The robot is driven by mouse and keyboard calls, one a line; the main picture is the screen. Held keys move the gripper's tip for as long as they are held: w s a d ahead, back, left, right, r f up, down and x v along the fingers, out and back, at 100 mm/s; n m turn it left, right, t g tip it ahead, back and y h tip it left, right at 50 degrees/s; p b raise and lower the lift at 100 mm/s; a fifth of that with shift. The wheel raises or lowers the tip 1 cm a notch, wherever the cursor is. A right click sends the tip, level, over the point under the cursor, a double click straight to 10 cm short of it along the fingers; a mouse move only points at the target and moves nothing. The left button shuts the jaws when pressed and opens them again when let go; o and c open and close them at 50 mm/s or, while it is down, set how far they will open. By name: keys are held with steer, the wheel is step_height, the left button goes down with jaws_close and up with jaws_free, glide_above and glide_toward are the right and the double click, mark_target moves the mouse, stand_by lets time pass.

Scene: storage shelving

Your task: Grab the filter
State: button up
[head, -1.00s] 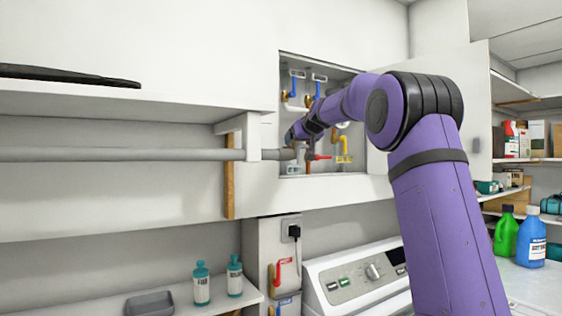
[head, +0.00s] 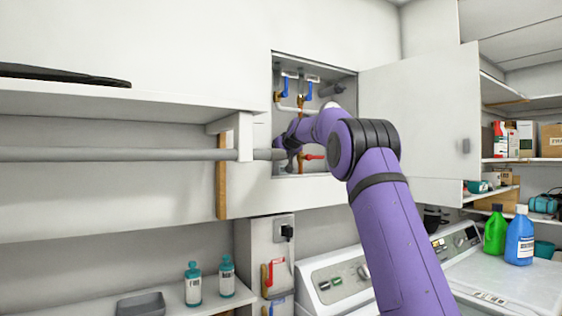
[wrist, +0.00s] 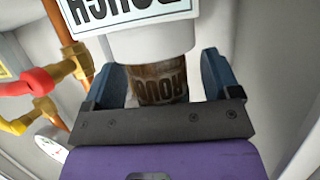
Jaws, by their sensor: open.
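The filter (wrist: 158,84) shows in the wrist view as a brown see-through cylinder with lettering below a wide white collar. A white sign with upside-down black lettering (wrist: 130,10) is in front of or above the collar. My gripper (wrist: 162,72) is open, with one blue-grey finger on each side of the filter. I cannot tell whether either finger touches it. In the head view my gripper (head: 287,152) is inside the wall recess, partly hidden by my wrist, and I cannot make out the filter there.
The recess (head: 275,110) holds blue-handled valves (head: 282,88) and a red-handled valve (head: 313,157). In the wrist view a red valve handle (wrist: 28,82), brass pipes and a gauge (wrist: 52,146) are close on the left. An open cabinet door (head: 415,110) stands right of my arm.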

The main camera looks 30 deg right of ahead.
steer(key=shift+c, duration=0.2)
steer(key=c, duration=1)
steer(key=shift+r, duration=0.1)
